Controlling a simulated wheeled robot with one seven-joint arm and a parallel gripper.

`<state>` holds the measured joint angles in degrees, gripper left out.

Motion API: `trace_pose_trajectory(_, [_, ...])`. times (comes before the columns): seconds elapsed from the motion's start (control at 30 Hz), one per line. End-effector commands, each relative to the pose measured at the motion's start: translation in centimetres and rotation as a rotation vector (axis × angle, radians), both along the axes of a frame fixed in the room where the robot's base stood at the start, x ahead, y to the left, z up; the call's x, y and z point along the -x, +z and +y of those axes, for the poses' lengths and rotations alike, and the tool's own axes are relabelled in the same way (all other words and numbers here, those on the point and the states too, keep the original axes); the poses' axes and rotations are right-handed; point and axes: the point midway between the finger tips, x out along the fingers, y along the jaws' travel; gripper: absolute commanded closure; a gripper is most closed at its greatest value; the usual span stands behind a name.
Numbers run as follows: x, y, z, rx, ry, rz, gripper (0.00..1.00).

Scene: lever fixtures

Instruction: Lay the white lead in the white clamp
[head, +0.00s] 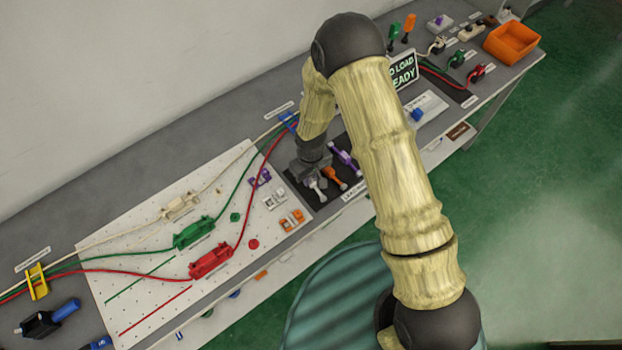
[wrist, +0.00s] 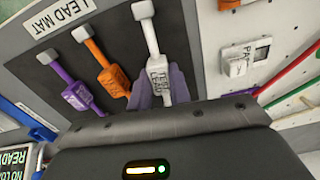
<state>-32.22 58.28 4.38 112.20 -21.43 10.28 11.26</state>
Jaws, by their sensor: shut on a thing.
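The white lead (wrist: 157,72) has a labelled white body and a square white end, and lies over the black lead mat (wrist: 58,62). My gripper (wrist: 159,88) is shut on its body, one finger on each side. In the head view my gripper (head: 312,172) is at the mat, and the white lead's end (head: 320,194) sticks out below it. I cannot tell whether the lead is lifted. What looks like the white clamp (head: 275,199) is on the pegboard left of the mat, between a purple and an orange one; the wrist view shows a white labelled block (wrist: 237,66) there.
An orange lead (wrist: 113,78) and a purple lead (wrist: 76,94) lie close beside the white one. Green (head: 194,233) and red (head: 211,261) fixtures with cables stand on the pegboard. A NO LOAD READY sign (head: 403,71) stands behind my arm.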

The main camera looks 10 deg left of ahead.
Motion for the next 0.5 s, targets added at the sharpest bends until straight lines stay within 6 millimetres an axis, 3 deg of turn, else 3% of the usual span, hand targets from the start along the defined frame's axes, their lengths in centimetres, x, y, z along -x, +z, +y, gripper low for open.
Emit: trace_pose_trajectory(0.5, [0.0, 7.8, 0.0, -0.002, 0.001, -0.002, 1.00])
